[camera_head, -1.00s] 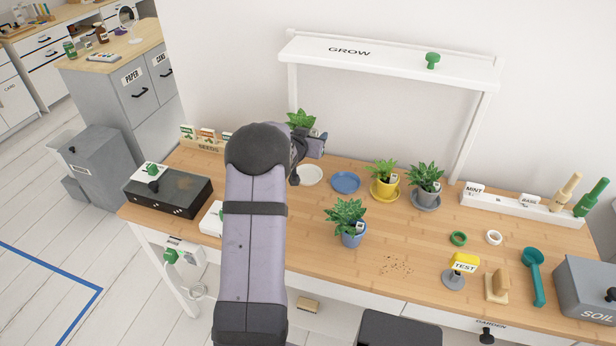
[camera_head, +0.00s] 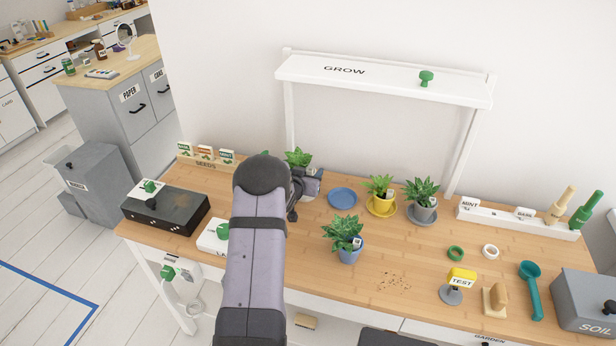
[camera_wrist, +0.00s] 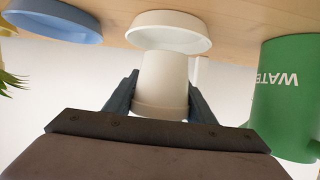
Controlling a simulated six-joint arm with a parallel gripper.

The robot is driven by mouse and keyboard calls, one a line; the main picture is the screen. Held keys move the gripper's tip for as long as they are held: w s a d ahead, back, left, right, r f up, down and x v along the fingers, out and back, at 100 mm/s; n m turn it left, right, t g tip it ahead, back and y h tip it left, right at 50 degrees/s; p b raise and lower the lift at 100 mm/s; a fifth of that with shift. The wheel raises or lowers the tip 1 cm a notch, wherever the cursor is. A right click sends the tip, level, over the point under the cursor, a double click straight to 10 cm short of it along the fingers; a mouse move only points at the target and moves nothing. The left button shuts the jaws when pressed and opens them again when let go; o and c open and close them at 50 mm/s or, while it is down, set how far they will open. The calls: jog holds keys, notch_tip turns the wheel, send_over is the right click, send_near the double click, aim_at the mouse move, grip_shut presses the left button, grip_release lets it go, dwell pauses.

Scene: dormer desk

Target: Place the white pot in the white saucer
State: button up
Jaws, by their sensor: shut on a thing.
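The white pot (camera_wrist: 162,83) is between the two fingers of my gripper (camera_wrist: 158,98) in the wrist view, which shows the desk at the top. Its base points toward the white saucer (camera_wrist: 168,36), which lies empty on the desk. The base edge overlaps the saucer's rim in the picture; I cannot tell whether they touch. In the head view the pot's green plant (camera_head: 298,157) shows behind my gripper (camera_head: 308,183).
A blue saucer (camera_head: 342,197) is empty just right of my gripper. A green watering can (camera_wrist: 288,98) stands close by in the wrist view. Yellow (camera_head: 381,192), grey (camera_head: 424,197) and blue (camera_head: 348,250) potted plants stand further right. The white GROW shelf (camera_head: 385,82) spans behind.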

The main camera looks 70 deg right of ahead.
jog(key=shift+f, duration=1.05)
jog(key=shift+f, duration=0.1)
jog(key=o, duration=1.2)
jog(key=shift+b+v, duration=0.65)
jog(key=shift+v, duration=5.4)
